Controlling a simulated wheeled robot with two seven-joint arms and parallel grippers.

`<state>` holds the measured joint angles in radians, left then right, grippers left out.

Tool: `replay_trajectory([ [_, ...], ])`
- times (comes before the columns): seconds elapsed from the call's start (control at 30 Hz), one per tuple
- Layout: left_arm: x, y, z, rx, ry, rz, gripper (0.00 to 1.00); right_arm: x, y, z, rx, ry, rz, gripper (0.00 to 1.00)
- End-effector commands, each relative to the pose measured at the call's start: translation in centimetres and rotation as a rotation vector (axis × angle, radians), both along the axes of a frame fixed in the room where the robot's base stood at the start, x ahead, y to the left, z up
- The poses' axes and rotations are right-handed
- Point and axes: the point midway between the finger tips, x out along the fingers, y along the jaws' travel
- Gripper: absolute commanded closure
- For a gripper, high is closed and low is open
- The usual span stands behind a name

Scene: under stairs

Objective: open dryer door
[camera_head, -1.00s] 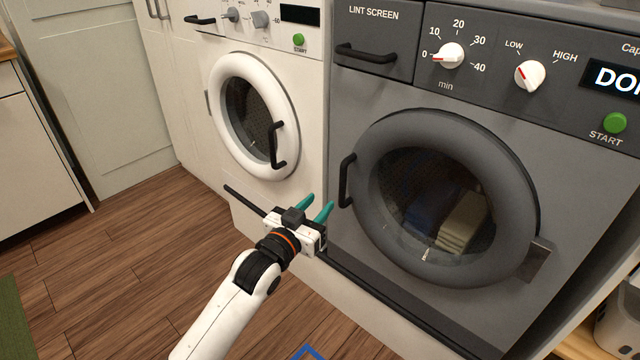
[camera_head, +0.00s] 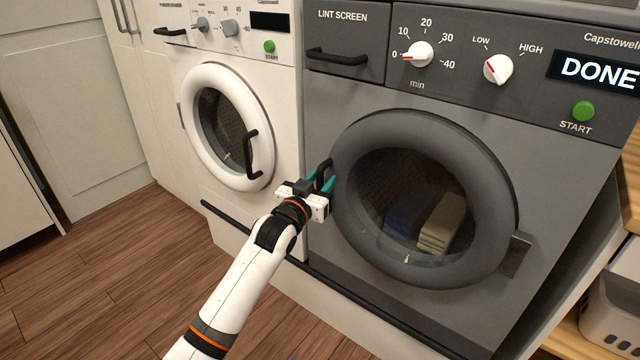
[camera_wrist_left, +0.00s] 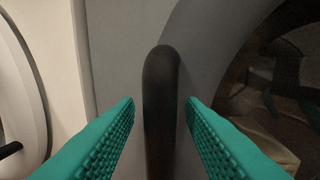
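The grey dryer (camera_head: 330,108) has a round dark door (camera_head: 360,140) with a glass window, and the door is closed. Folded cloths (camera_head: 442,222) show behind the glass. The black door handle (camera_head: 323,170) is on the door's left side; in the left wrist view the handle (camera_wrist_left: 160,110) stands upright between the two teal fingers. My left gripper (camera_head: 319,181) is at the handle. The fingers are open, with a gap on each side of the handle in the left wrist view. My right gripper is not seen.
A white washer (camera_head: 285,110) with a closed round door (camera_head: 190,125) stands left of the dryer. The dryer display (camera_head: 598,72) reads DONE. A shelf with a white basket (camera_head: 610,315) is at the right. Wooden floor (camera_head: 110,270) lies free in front.

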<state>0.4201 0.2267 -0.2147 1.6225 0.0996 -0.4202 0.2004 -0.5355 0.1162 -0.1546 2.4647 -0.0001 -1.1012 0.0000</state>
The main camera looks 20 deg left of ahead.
Motion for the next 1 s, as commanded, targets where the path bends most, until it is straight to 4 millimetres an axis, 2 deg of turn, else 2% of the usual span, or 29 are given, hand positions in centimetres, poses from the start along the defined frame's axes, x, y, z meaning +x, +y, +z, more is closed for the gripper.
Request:
replay_trajectory([
  [0.17,-0.01,-0.02,-0.01,0.000,0.000,0.000,0.64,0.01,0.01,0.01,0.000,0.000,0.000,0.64],
  [0.4,-0.03,-0.02,-0.03,0.000,0.000,0.000,1.00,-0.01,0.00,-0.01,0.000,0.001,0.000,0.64],
  [1.0,-0.04,-0.02,-0.06,0.000,0.001,0.000,1.00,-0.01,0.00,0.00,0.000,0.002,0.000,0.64],
])
